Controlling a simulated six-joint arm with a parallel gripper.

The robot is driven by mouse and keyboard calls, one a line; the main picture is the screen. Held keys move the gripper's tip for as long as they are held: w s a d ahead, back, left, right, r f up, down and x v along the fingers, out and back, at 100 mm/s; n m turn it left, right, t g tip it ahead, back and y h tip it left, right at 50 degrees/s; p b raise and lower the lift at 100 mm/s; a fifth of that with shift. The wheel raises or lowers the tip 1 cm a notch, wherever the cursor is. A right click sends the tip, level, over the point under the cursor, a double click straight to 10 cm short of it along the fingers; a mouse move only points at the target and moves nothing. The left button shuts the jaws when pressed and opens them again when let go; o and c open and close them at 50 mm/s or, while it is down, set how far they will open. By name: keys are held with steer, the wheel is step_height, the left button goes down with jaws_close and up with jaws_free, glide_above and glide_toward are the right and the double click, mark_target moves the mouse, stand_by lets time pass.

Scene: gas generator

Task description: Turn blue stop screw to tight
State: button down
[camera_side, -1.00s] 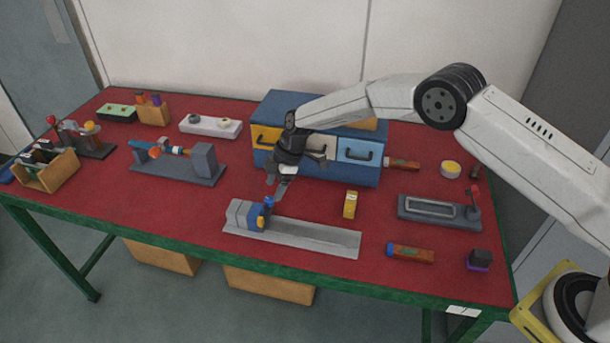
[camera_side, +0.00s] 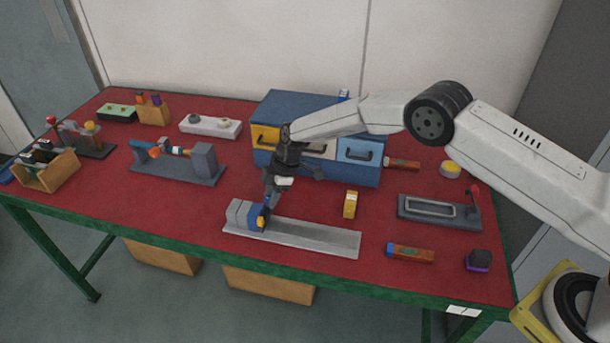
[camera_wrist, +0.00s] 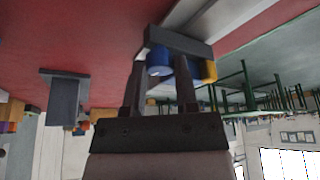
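The blue stop screw (camera_wrist: 160,64) shows in the wrist view between my gripper's two fingers. My gripper (camera_wrist: 162,72) is open, with a finger on each side of the screw; a small gap seems to remain. In the side view my gripper (camera_side: 267,202) points down at the blue and yellow end piece of the grey rail fixture (camera_side: 310,238), at the table's front middle. My fingertips mostly hide the screw there. Whether the fingers touch it cannot be told.
A blue drawer cabinet (camera_side: 285,103) stands close behind my gripper. A yellow block (camera_side: 350,204) stands behind the rail, and an orange-brown block with a blue end (camera_side: 411,254) lies to its right. A grey fixture (camera_side: 180,172) stands to the left.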

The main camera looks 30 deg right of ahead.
steer(key=shift+s+m+t, duration=0.1)
steer(key=shift+m+t, duration=0.5)
steer(key=shift+m, duration=1)
steer(key=shift+c, duration=1.8)
jaws_free()
steer(key=v, duration=0.7)
steer(key=shift+r, duration=0.4)
